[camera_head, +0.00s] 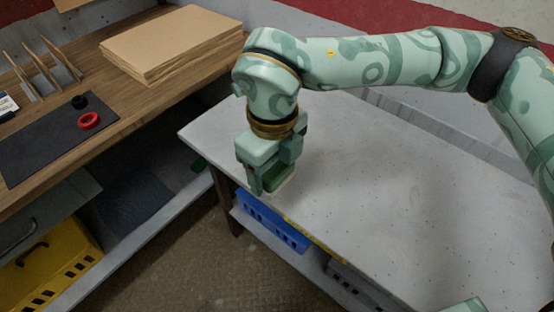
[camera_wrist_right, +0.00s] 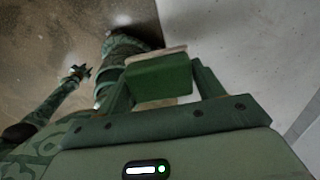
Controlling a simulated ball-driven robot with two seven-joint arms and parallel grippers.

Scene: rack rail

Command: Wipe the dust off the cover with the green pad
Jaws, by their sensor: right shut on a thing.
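My right gripper (camera_head: 268,182) points down over the near left edge of a pale speckled worktop (camera_head: 370,190). In the right wrist view it is shut on the green pad (camera_wrist_right: 160,82), a green block with a pale layer along its far side. In the head view the fingers mostly hide the pad, and I cannot tell whether it touches the worktop. Dark specks lie across the worktop; no separate cover stands out from it. My left gripper (camera_wrist_right: 78,72) seems to show small at the left of the wrist view, too small to tell its state.
A wooden bench (camera_head: 125,110) at the left holds stacked brown boards (camera_head: 170,42), a black mat (camera_head: 45,140) and a red ring (camera_head: 88,120). A blue crate (camera_head: 272,222) sits below the worktop's edge. A yellow crate (camera_head: 50,265) is at lower left. The worktop's middle is clear.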

